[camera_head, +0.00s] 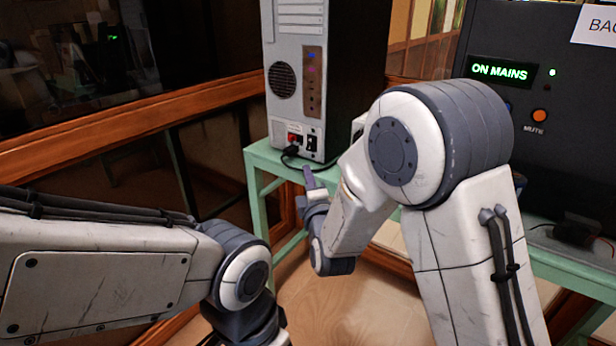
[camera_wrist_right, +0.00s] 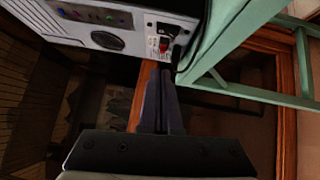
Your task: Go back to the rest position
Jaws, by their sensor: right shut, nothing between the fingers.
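My right arm comes in from the right in the head view, and its gripper (camera_head: 308,180) is just in front of the green table's edge, below the back of the computer tower. In the right wrist view the right gripper (camera_wrist_right: 160,85) has its fingers together with nothing between them. The fingertips point toward the tower's power socket and red switch (camera_wrist_right: 164,44); they look apart from it, though the exact gap is hard to tell. My left arm reaches in from the lower left of the head view; its gripper is out of view past the bottom edge.
The grey computer tower (camera_head: 296,70) stands on the green table (camera_head: 262,157), with a black cable (camera_head: 291,158) plugged in low at its back. A black unit (camera_head: 540,110) with a lit "ON MAINS" display is at right. A wooden rail (camera_head: 130,115) and glass are at left.

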